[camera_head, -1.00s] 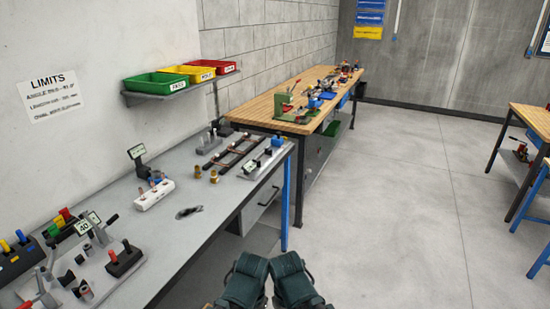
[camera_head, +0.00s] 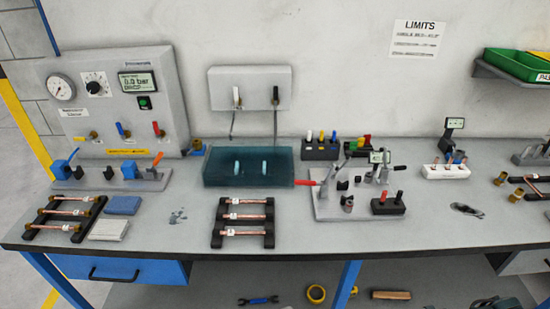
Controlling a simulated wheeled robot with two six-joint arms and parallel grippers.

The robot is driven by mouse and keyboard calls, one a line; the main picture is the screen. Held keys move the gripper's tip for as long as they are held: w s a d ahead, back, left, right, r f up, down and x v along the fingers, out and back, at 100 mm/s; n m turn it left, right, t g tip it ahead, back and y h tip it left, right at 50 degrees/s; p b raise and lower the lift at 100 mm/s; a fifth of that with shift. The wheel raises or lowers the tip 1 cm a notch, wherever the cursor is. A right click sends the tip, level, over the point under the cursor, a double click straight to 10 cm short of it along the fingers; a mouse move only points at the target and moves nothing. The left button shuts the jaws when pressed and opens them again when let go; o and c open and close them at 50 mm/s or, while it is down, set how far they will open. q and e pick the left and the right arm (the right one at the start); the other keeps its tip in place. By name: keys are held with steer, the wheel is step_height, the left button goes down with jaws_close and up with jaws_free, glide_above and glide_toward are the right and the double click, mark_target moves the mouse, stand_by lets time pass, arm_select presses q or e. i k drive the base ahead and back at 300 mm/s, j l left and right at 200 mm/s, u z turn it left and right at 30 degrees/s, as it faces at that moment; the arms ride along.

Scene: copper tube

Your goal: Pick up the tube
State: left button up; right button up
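Copper tubes lie across two black racks on the grey bench. The left rack holds several, with one copper tube (camera_head: 68,212) across its middle. The centre rack also holds several, with one copper tube (camera_head: 245,216) across its middle and another copper tube (camera_head: 243,232) nearest the front edge. Small white tags sit on the tubes. Part of another rack (camera_head: 541,181) shows at the right edge, cut off by the frame. I cannot tell which tube is meant. Neither of my grippers is in view.
A gauge panel (camera_head: 112,105) stands at the back left, with a clamp fixture (camera_head: 112,178) before it. A teal-covered box (camera_head: 249,167) sits behind the centre rack. A lever fixture (camera_head: 350,190) stands right of it. Cloths (camera_head: 109,230) lie between the racks. Bench front right of centre is clear.

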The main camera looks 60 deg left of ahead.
mark_target(29, 226)
steer(key=k+j, duration=0.7)
steer(key=k+j+u, duration=0.1)
steer(key=u, duration=0.15)
steer(key=k+j+u, duration=0.1)
steer(key=u, duration=0.2)
steer(key=k+u, duration=0.1)
steer(key=u, duration=1.6)
